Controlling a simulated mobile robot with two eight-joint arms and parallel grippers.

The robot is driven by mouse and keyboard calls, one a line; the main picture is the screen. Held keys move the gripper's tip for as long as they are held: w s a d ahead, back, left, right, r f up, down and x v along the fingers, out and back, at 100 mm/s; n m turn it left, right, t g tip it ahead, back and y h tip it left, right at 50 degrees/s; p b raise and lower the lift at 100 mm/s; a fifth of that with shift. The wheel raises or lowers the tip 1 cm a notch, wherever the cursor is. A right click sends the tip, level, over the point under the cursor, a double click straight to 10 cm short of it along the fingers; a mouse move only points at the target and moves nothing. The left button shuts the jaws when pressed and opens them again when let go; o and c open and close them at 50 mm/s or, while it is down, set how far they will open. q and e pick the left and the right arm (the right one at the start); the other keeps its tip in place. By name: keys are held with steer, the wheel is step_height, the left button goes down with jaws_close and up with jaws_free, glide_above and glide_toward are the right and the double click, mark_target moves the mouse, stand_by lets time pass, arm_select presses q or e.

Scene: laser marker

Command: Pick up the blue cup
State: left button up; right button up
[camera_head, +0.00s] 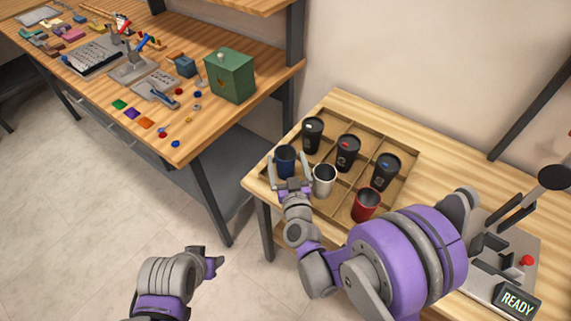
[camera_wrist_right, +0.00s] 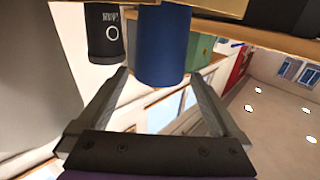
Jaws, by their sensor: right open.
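The blue cup (camera_head: 286,154) stands upright in the front left compartment of a divided wooden tray (camera_head: 341,113). My right gripper (camera_head: 289,164) is open at the near side of the cup, with one finger toward each side of it. The right wrist view is upside down; there the blue cup (camera_wrist_right: 163,45) shows between and just beyond the tips of the open fingers (camera_wrist_right: 159,76). I cannot tell whether a finger touches it. My left gripper (camera_head: 211,262) is over the floor at the lower left, away from the tray; its jaws are unclear.
A white cup (camera_head: 323,181) stands just right of my right gripper, and a red cup (camera_head: 366,206) further right. A machine with a READY display (camera_head: 516,302) is at right. A cluttered workbench (camera_head: 180,60) is at left.

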mark_target(284, 146)
steer(key=w, duration=0.3)
steer(key=shift+w+a+p, duration=0.2)
steer(key=shift+p, duration=0.1)
steer(key=shift+s, duration=0.1)
steer(key=c, duration=0.7)
steer(key=shift+r, duration=0.1)
